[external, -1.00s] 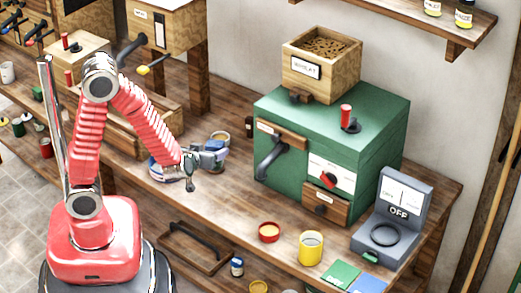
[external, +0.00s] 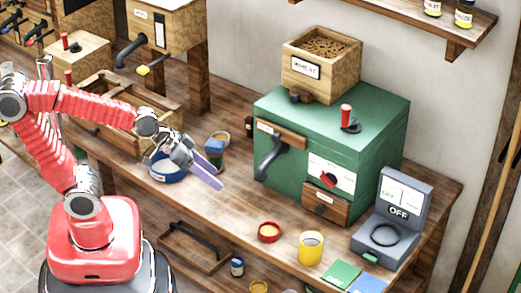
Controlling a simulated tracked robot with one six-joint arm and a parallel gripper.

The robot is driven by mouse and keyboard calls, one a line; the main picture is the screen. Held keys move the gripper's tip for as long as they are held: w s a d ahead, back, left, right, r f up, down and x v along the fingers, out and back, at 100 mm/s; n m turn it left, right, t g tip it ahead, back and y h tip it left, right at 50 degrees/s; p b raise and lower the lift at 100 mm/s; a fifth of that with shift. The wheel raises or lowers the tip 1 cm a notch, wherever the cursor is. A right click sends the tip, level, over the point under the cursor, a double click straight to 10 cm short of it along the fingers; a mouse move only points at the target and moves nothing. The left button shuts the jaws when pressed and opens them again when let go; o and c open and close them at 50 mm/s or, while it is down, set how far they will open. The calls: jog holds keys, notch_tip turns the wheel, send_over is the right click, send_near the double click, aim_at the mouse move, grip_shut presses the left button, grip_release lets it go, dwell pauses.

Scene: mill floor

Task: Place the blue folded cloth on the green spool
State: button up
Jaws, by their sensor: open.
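A small blue folded cloth (external: 214,146) rests on top of a short dark green spool (external: 215,161), on the bench left of the green mill. The cloth looks level, though it is small in the picture. My gripper (external: 206,176) is open and empty, in front of and just below the spool in the picture. It points down to the right and is apart from the cloth. The lower part of the spool is partly hidden by my gripper.
A blue bowl (external: 166,172) stands left of my gripper. The green mill (external: 290,120) with its crank is to the right. A red tin (external: 269,232), a yellow cup (external: 311,247) and a grey scale (external: 385,237) stand along the front. The bench between is clear.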

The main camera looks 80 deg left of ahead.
jog(key=s+a+r+m+g+y, duration=0.1)
jog(key=s+m+g, duration=0.1)
jog(key=s, duration=0.9)
jog(key=shift+s+r+g, duration=0.4)
jog(key=shift+g, duration=0.1)
